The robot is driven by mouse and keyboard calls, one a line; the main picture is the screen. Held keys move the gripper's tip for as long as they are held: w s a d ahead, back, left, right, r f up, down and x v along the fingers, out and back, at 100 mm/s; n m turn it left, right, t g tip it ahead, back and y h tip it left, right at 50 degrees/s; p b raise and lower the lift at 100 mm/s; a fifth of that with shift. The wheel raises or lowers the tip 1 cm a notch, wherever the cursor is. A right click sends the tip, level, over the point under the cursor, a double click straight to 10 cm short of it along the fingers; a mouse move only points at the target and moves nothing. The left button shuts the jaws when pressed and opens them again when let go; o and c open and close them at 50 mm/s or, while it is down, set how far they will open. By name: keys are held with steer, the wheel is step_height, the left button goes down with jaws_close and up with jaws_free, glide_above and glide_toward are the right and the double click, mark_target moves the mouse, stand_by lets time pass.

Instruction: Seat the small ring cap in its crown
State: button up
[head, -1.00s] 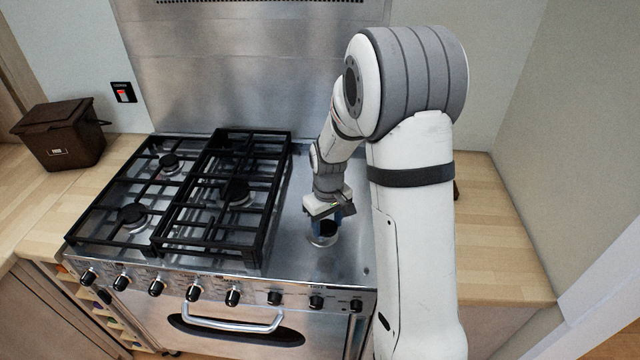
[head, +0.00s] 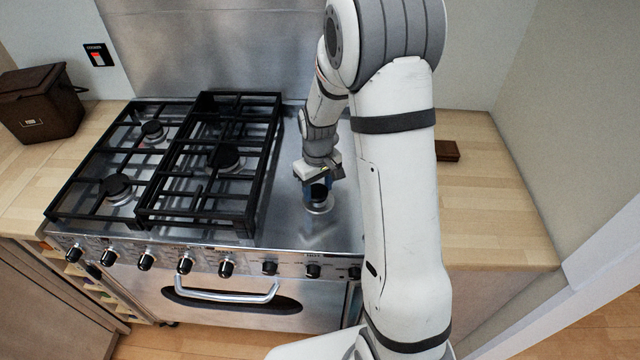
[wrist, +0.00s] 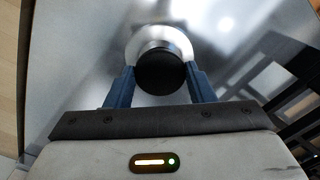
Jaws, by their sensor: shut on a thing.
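The small ring cap (wrist: 160,72) is a black disc between my gripper's two blue fingers in the wrist view; its dark shape also shows in the head view (head: 319,193). My gripper (wrist: 160,82) is shut on it and points down over the bare steel at the right of the hob (head: 321,178). Just below the cap is the crown (wrist: 178,38), a pale round metal ring on the steel, also visible in the head view (head: 318,208). The cap covers part of the crown, and I cannot tell whether they touch.
Black pan grates (head: 262,165) with several burners stand left of my gripper. Control knobs (head: 227,268) line the front edge. A dark brown box (head: 40,103) sits on the left counter and a small brown block (head: 447,151) on the right counter, which is mostly clear.

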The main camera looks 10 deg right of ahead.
steer(key=shift+s+f+b, duration=0.15)
steer(key=shift+f+b, duration=0.45)
steer(key=shift+f, duration=0.05)
stand_by(1.2)
steer(key=o, duration=1)
steer(key=shift+o, duration=0.2)
step_height(320, 180, up, 7)
steer(key=shift+r+b, duration=0.15)
steer(key=shift+b, duration=0.35)
steer(key=shift+r, duration=0.45)
steer(key=s+r+m+t, duration=0.1)
steer(key=s+r, duration=0.4)
steer(key=s, duration=0.5)
steer(key=s+r+m+t, duration=0.2)
steer(key=s+r, duration=0.4)
steer(key=s, duration=0.5)
steer(key=shift+s+d+r+m, duration=0.15)
steer(key=shift+d+r+m, duration=0.1)
steer(key=shift+m, duration=0.35)
